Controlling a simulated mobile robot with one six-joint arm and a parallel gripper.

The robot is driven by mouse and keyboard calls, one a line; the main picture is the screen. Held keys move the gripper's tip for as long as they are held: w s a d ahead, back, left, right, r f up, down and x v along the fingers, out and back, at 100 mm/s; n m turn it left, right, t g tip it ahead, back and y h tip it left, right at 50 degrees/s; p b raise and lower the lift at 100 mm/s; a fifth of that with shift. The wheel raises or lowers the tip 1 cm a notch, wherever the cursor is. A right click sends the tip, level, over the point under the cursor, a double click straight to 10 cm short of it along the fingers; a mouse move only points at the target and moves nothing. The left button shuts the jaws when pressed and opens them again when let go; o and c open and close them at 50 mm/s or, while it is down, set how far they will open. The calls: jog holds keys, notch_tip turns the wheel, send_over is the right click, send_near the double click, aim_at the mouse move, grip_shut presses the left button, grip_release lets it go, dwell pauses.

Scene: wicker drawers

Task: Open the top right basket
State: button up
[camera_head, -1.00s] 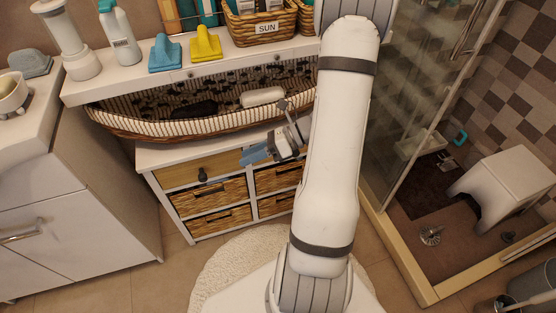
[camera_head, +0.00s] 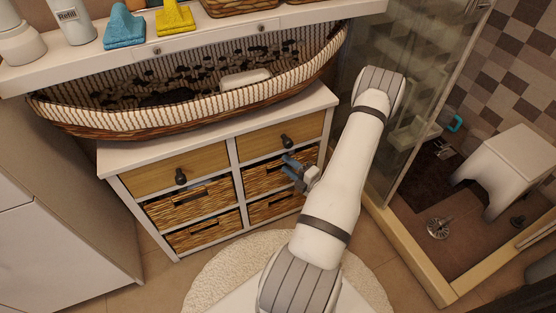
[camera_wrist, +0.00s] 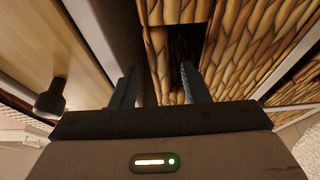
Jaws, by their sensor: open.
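The top right basket (camera_head: 259,179) is brown wicker and sits in the white cabinet below a wooden drawer. It looks closed, and my gripper (camera_head: 288,163) hides part of its front. My gripper is open and empty, with blue-grey fingers pointing at the basket. In the wrist view the wicker front (camera_wrist: 226,50) fills the upper middle, with a dark handle slot (camera_wrist: 185,45) in it. The two fingers (camera_wrist: 158,78) are spread close in front of the weave, near the slot. I cannot tell whether they touch it.
Wooden drawers with dark knobs (camera_head: 181,177) (camera_head: 287,141) are above the baskets; one knob shows near my gripper in the wrist view (camera_wrist: 50,98). A long wicker basket (camera_head: 130,123) rests on the cabinet top. A glass shower screen (camera_head: 425,100) stands at right. A round rug (camera_head: 215,270) lies in front.

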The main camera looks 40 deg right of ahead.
jog(key=shift+w+a+b, duration=0.25)
jog(key=shift+w+b, duration=0.1)
jog(key=shift+w, duration=1)
jog(key=shift+w+a+b, duration=0.2)
jog(key=shift+w+b, duration=0.15)
jog(key=shift+w, duration=1)
jog(key=shift+c, duration=0.3)
grip_shut()
